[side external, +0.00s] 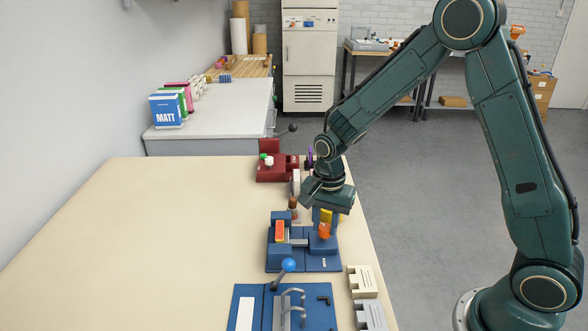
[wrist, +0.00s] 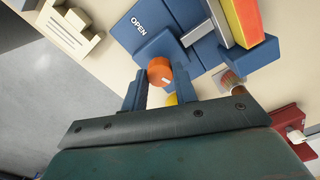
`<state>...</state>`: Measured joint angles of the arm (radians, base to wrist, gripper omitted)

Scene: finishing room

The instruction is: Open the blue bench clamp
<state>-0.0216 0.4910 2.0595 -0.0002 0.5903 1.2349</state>
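The blue bench clamp (side external: 280,253) stands on the bench in the side view, with a block and a blue base plate. Its orange knob (side external: 324,231) is on the right side of the clamp. My gripper (side external: 325,221) points down over this knob. In the wrist view, my two fingers (wrist: 159,80) stand on either side of the orange knob (wrist: 159,69), which fills the gap between their tips. Whether they touch it, I cannot tell. A red and yellow bar (wrist: 243,20) lies beside a grey bar on the clamp.
A red clamp-like device (side external: 272,172) stands behind the blue one. A blue fixture with a blue ball lever (side external: 288,265) is in front. Cream and grey blocks (side external: 363,281) stand to the right near the bench edge. The bench's left side (side external: 150,230) is clear.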

